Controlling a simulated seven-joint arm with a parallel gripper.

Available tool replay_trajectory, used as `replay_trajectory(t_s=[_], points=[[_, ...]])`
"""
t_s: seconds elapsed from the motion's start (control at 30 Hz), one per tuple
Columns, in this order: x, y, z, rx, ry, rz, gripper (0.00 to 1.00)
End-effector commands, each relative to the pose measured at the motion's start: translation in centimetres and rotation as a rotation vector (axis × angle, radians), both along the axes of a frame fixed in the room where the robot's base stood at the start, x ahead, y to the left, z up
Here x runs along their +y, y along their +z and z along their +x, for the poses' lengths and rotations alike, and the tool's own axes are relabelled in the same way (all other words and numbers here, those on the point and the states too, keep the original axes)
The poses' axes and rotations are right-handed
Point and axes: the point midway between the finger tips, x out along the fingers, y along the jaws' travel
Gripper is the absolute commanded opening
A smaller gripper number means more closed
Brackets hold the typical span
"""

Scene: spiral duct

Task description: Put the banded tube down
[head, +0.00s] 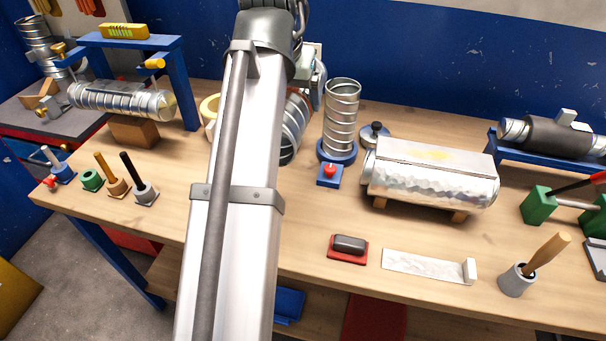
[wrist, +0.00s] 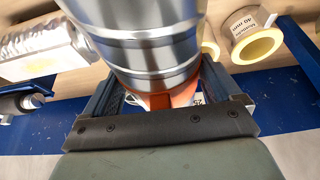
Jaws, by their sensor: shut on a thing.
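The banded tube (wrist: 148,40) is a shiny metal cylinder with raised rings and fills the upper middle of the wrist view. My gripper (wrist: 160,88) is shut on it, with a dark finger on each side and an orange-red patch between them. In the head view the banded tube (head: 296,122) shows only in part, behind my arm; it looks tilted, with a dark lower end close to the table. Whether that end touches the table I cannot tell. My gripper's fingertips are hidden in the head view.
An upright spiral duct (head: 341,112) on a blue base stands just right of the tube. A foil-wrapped duct (head: 430,178) lies farther right. A yellow-ended roll (wrist: 256,42) is close by in the wrist view. The wooden table (head: 300,235) is bare toward its front middle.

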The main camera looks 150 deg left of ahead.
Motion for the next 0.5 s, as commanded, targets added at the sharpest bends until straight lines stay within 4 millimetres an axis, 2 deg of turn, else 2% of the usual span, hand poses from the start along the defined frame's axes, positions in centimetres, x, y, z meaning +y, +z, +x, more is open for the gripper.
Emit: replay_trajectory(t_s=[0.03,0.5], points=[[-0.1,-1.4,0.2,-0.001,0.0,-0.001,0.4],[-0.1,-11.3,0.2,-0.001,-0.001,-0.002,0.4]])
